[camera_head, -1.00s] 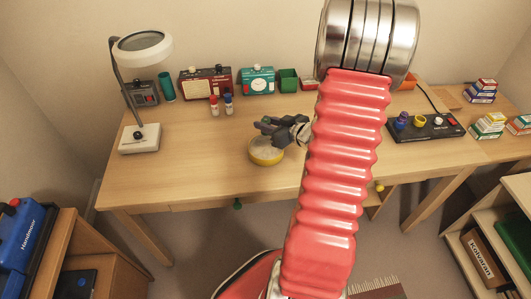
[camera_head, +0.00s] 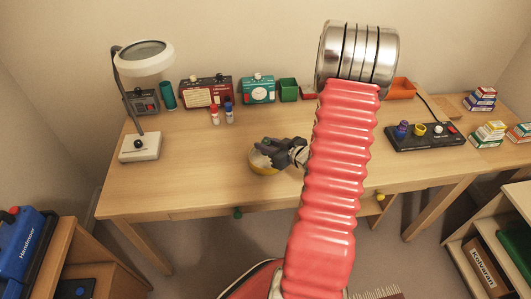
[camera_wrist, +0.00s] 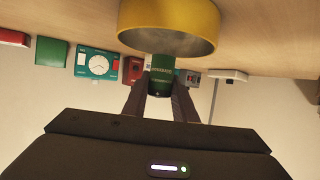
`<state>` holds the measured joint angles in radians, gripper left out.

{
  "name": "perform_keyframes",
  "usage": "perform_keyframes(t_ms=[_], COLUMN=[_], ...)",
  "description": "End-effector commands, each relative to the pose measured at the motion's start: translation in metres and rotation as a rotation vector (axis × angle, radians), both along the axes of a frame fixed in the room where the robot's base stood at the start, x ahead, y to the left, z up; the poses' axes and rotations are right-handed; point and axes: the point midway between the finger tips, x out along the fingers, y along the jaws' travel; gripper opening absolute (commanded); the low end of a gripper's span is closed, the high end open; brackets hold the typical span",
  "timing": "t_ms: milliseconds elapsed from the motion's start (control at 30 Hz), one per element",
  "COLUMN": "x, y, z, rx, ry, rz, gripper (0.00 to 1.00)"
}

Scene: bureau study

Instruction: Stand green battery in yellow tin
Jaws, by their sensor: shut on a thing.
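The yellow tin (camera_head: 256,165) stands on the desk near its front edge, partly covered by my gripper (camera_head: 272,152) in the head view. In the wrist view, which is upside down, the tin (camera_wrist: 190,22) fills the top with its mouth facing my gripper (camera_wrist: 160,88). My gripper is shut on the green battery (camera_wrist: 160,76), between its two dark fingers. In the head view the battery is mostly hidden by the gripper.
A magnifier lamp (camera_head: 139,147) stands at the left. A black panel (camera_head: 425,135) lies at the right. The desk left of the tin is clear.

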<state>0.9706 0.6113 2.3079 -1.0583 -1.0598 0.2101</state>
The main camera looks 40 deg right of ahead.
Motion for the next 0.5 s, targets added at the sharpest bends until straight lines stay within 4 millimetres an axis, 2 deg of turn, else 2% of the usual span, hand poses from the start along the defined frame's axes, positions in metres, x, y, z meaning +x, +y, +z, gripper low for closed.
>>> perform_keyframes(t_ms=[233, 500], x=[0.000, -0.001], y=[0.000, 0.000], z=[-0.005, -0.033], rx=[0.002, 0.003], ry=[0.000, 0.002], rz=[-0.001, 0.000], gripper=[0.00, 0.00])
